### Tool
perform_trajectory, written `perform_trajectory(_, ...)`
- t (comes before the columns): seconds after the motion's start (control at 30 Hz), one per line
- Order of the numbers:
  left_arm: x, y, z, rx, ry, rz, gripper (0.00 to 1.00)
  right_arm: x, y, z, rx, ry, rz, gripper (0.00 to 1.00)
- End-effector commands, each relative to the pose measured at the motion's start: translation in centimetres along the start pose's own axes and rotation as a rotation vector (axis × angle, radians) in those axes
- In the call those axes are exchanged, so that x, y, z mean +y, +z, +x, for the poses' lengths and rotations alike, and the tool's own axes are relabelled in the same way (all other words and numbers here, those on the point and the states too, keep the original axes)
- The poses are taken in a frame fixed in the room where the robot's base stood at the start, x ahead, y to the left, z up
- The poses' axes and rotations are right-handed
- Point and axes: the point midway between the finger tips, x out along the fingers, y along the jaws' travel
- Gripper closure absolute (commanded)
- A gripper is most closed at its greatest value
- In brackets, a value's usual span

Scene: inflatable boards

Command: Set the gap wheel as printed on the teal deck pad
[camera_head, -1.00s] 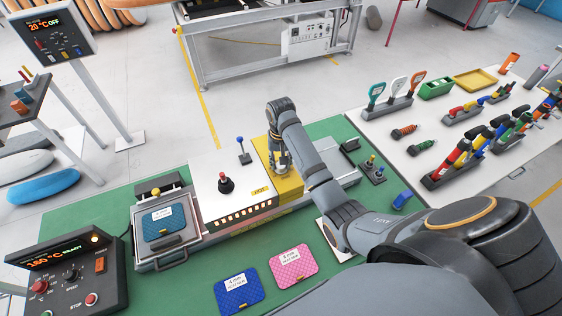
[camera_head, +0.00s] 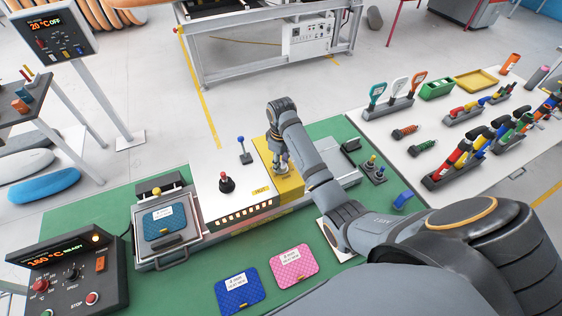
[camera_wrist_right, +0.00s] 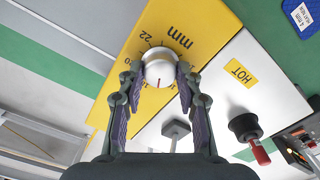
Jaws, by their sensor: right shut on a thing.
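The gap wheel (camera_wrist_right: 159,68) is a round white knob on a yellow panel (camera_wrist_right: 190,22) marked "mm", with printed numbers, "22" among them. My right gripper (camera_wrist_right: 159,82) has its two fingers shut around the wheel's sides. In the head view the right gripper (camera_head: 281,167) reaches down onto the yellow panel (camera_head: 291,185), and the wheel is mostly hidden. The teal deck pad (camera_head: 165,222) lies in the grey tray at the left end of the machine, with a white label too small to read. My left gripper is not in view.
A white housing marked HOT (camera_head: 232,187) with a red-knobbed lever (camera_head: 226,184) adjoins the yellow panel. Blue (camera_head: 238,293) and pink (camera_head: 293,267) pads lie in front on the green surface. A control box (camera_head: 68,275) stands front left, a tool table (camera_head: 440,130) at right.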

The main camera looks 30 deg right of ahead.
Motion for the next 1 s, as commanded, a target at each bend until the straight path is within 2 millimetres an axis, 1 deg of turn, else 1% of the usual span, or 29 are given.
perform_trajectory(0.2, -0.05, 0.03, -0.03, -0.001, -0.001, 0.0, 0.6, 0.09, 0.02, -0.12, -0.001, 0.003, -0.197, 0.97)
perform_trajectory(0.5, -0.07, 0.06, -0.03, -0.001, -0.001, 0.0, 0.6, 0.14, 0.02, -0.15, -0.001, 0.004, -0.425, 0.97)
perform_trajectory(0.7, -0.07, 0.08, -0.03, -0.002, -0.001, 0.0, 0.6, 0.18, 0.02, -0.18, -0.001, 0.005, -0.523, 0.97)
perform_trajectory(1.0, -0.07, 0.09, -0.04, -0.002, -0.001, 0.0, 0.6, 0.23, 0.0, -0.22, -0.001, 0.007, -0.586, 0.97)
